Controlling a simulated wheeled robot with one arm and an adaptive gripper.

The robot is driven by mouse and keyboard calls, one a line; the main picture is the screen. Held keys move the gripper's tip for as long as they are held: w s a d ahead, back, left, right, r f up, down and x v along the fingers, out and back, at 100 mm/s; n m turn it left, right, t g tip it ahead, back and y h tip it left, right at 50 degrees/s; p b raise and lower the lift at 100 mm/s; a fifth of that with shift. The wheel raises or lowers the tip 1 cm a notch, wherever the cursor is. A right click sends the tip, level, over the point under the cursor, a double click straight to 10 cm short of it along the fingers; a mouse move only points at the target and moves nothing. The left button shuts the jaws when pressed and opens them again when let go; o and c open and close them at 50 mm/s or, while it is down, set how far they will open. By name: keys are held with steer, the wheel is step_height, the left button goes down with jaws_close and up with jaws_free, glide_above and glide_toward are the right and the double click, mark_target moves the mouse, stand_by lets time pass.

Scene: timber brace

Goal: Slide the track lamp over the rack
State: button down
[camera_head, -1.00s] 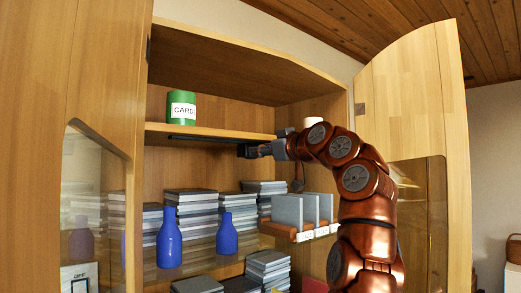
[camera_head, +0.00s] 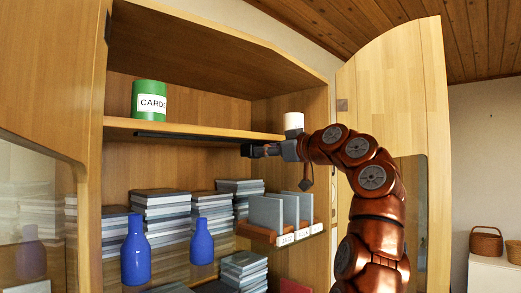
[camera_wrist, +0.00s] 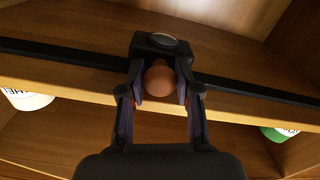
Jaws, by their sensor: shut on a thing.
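The track lamp (camera_head: 246,150) is a small dark block under the upper shelf, on a black track (camera_head: 185,135). In the wrist view the lamp (camera_wrist: 160,44) has a round glossy disc and a reddish-brown knob (camera_wrist: 160,80). My gripper (camera_head: 264,151) reaches the lamp from the right. In the wrist view my gripper (camera_wrist: 160,90) is shut on the knob, with a finger on each side. The rack (camera_head: 262,235) is orange-brown, holds upright grey slabs and has white labels in front. It stands lower and to the right of the lamp.
A green CARDS can (camera_head: 148,101) and a white container (camera_head: 293,121) stand on the upper shelf (camera_head: 220,134). Two blue bottles, one nearer (camera_head: 136,252) and one farther (camera_head: 202,243), stand before stacked grey cases. The open right door (camera_head: 390,90) is behind my arm.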

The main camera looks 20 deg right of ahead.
steer(key=shift+a, duration=0.1)
steer(key=c, duration=0.8)
jaws_free()
steer(key=shift+a, duration=0.1)
steer(key=shift+s, duration=0.1)
steer(key=v, duration=1.2)
